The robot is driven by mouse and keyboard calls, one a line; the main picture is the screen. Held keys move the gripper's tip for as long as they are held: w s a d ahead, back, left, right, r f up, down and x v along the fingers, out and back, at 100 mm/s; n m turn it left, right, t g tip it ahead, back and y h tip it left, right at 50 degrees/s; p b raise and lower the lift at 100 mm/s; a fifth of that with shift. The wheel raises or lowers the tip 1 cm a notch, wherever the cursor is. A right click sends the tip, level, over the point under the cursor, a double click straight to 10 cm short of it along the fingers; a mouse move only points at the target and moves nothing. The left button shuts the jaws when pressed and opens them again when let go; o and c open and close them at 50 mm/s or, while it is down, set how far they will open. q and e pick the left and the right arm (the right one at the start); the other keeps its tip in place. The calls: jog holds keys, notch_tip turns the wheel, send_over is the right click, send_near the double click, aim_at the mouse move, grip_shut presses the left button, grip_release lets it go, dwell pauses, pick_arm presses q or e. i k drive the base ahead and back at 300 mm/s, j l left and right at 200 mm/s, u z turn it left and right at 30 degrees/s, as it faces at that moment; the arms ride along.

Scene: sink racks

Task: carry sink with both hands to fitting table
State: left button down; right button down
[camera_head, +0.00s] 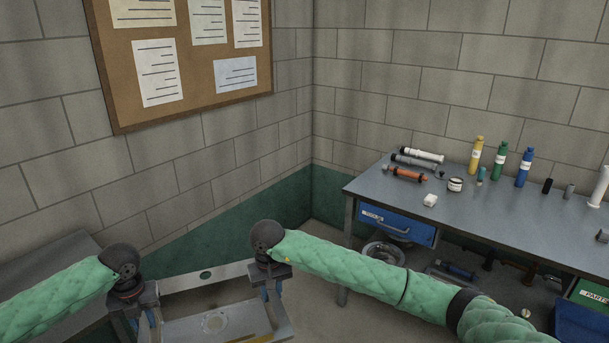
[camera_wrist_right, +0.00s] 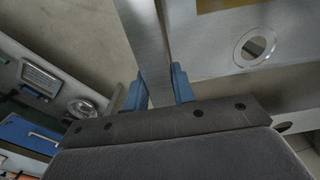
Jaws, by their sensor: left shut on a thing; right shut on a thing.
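The grey metal sink (camera_head: 185,329) hangs between my two grippers at the bottom of the head view, its basin and round drain opening facing up. My left gripper (camera_head: 148,318) is at the sink's left rim and is shut on it; its fingertips are partly hidden. My right gripper (camera_head: 271,290) is shut on the sink's right rim, with blue fingers on either side of it. In the right wrist view the blue fingers (camera_wrist_right: 160,88) clamp the metal rim, and the sink (camera_wrist_right: 225,55) with a round hole lies to the right.
A grey workbench (camera_head: 450,205) along the right wall holds bottles, tubes and small parts, with a blue drawer (camera_head: 397,225) under its top. A grey surface (camera_head: 45,268) is at the left wall. Open floor (camera_head: 318,275) lies between the sink and the workbench. A corkboard (camera_head: 190,85) hangs above.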

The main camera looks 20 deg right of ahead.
aim_at(520, 218)
jog(key=z, duration=1.8)
jog(key=i+l+z, duration=0.1)
jog(key=i, duration=0.5)
jog(key=i+l, duration=0.15)
jog(key=i, duration=1.9)
jog(key=l+z, duration=0.05)
jog(key=l, duration=0.05)
